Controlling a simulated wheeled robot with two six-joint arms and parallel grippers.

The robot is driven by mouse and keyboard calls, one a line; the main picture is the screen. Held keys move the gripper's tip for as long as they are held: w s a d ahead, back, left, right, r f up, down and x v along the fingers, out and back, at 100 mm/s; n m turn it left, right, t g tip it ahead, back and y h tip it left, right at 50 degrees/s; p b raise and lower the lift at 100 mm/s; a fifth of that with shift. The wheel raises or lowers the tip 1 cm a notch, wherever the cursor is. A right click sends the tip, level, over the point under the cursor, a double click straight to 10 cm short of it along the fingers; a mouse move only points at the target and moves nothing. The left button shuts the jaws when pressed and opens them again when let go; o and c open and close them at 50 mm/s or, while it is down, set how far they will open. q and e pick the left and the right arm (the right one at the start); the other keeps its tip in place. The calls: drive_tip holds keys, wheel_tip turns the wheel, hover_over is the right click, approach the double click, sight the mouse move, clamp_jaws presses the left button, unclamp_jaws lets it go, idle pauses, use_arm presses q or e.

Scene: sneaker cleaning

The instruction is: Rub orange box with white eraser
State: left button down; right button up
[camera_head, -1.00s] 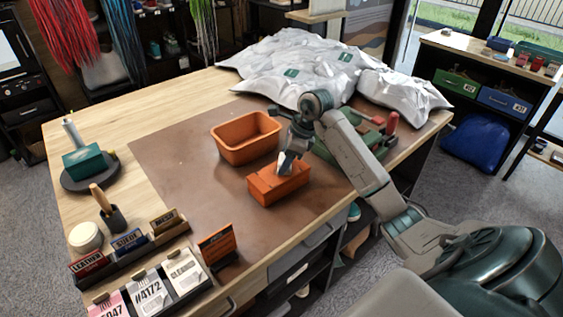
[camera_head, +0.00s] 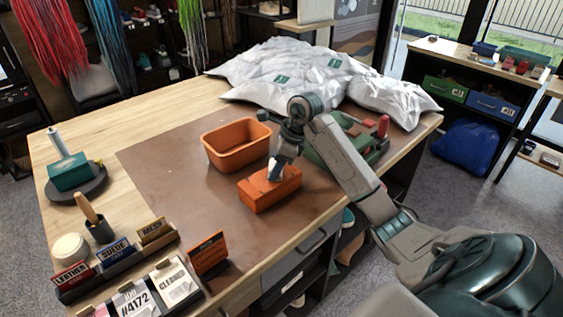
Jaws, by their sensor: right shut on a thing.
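The orange box (camera_head: 268,194) is a closed block on the brown mat (camera_head: 190,185), near the table's front edge. My right gripper (camera_head: 276,170) points down at its top. It is shut on a small white thing, the white eraser (camera_head: 274,173), which appears to meet the top face of the box. The fingers partly hide the eraser, so I cannot tell exactly how it touches. My left gripper does not show.
An open orange bin (camera_head: 236,165) stands just behind the box. White bags (camera_head: 285,75) fill the table's back. A green tool case (camera_head: 335,150) is behind my right arm. Card holders (camera_head: 125,262) and a small orange sign (camera_head: 208,254) line the front left.

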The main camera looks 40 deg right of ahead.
sight(259, 180)
drive_tip(key=shift+s+a, duration=0.1)
drive_tip(key=shift+a, duration=1.8)
drive_tip(key=shift+b, duration=0.4)
drive_tip(key=shift+d+f+b, duration=0.15)
drive_tip(key=shift+d+b, duration=0.45)
drive_tip(key=shift+d, duration=0.7)
drive_tip(key=shift+w+d+b, duration=0.15)
drive_tip(key=shift+d+b, duration=0.25)
drive_tip(key=shift+d, duration=0.7)
drive_tip(key=shift+w+d+b, duration=0.1)
drive_tip(key=shift+d+b, duration=0.25)
drive_tip(key=shift+d, duration=0.7)
drive_tip(key=shift+b, duration=0.3)
drive_tip(key=shift+s+a, duration=0.1)
drive_tip(key=shift+a, duration=0.7)
drive_tip(key=shift+a+r, duration=0.2)
drive_tip(key=shift+a, duration=2.55)
drive_tip(key=shift+s+d, duration=0.1)
